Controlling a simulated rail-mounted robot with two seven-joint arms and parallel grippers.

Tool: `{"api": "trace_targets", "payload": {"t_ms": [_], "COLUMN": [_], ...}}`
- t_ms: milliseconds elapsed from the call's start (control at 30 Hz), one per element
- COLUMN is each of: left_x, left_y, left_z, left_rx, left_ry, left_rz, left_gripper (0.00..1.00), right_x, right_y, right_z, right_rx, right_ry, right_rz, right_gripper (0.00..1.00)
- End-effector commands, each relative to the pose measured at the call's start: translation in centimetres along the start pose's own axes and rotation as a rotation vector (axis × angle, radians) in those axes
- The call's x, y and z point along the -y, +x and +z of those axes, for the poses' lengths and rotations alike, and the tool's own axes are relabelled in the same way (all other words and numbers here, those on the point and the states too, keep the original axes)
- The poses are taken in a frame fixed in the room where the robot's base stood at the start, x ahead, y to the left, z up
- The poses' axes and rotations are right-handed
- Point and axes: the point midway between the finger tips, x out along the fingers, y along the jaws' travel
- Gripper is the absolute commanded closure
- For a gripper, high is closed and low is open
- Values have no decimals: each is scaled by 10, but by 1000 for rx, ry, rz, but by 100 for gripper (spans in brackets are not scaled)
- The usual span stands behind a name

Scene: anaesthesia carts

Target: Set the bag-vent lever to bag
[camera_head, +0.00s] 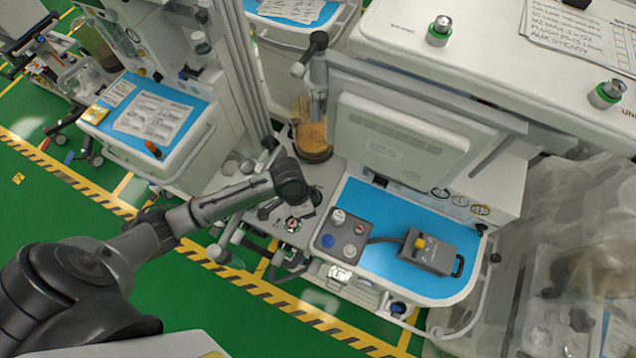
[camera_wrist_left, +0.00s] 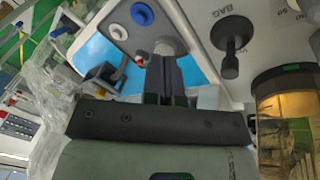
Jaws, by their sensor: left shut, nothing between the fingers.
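The bag-vent lever (camera_wrist_left: 232,48) shows in the left wrist view as a black lever with a rounded knob on a pale panel. The printed word BAG is just above it in the picture. My left gripper (camera_wrist_left: 168,75) is shut and empty, with its dark fingers left of the lever and apart from it in the picture. A light round knob shows just past the fingertips. In the head view my left wrist (camera_head: 290,185) is over the cart's pale panel. I cannot make out the lever clearly there. My right gripper is not in view.
A dark control box (camera_head: 340,237) with several knobs and a grey cabled device (camera_head: 425,252) sit on the blue work surface (camera_head: 375,215). A bellows canister (camera_head: 312,135) stands behind my wrist, and a grey monitor (camera_head: 400,135) is right of it. Plastic sheeting covers equipment at right.

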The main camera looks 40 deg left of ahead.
Motion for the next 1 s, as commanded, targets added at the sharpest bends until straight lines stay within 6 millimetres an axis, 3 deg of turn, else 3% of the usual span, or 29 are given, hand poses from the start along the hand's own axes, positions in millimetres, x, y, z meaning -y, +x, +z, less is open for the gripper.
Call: {"api": "trace_targets", "payload": {"t_ms": [33, 200, 400, 500, 633, 1000], "left_x": [25, 84, 127, 136, 139, 133], "left_y": [-7, -35, -67, -75, -70, -14], "left_z": [-6, -16, -21, -21, -21, -17], "left_rx": [23, 72, 81, 81, 79, 80], "left_ry": [-3, -49, -114, -132, -141, -140], "left_rz": [2, 49, 80, 89, 94, 96], "left_gripper": [100, 100, 100, 100, 100, 100], "right_x": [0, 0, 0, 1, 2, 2], "right_y": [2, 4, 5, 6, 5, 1], "right_z": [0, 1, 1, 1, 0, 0], "right_rx": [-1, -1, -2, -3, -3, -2], "right_ry": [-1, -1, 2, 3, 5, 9], "right_rz": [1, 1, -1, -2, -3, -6], "right_gripper": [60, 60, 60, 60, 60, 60]}}
